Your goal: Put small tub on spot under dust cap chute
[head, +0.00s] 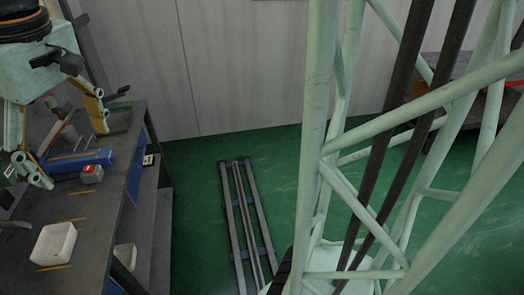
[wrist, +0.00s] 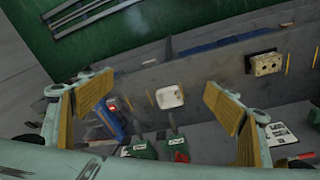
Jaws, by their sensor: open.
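My gripper (head: 74,156) is above the bench, farther back than the tub in the head view. Its yellow-padded fingers are wide apart in the wrist view (wrist: 158,95), with nothing between them; the tub is apart, below.
A beige block with holes (wrist: 264,64) stands right of the tub in the wrist view. Green boxes (wrist: 145,150) and a white label card (wrist: 282,133) are along the bench. Another white container (head: 125,256) is on the lower shelf. Grey rails (head: 245,215) lie on the green floor.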

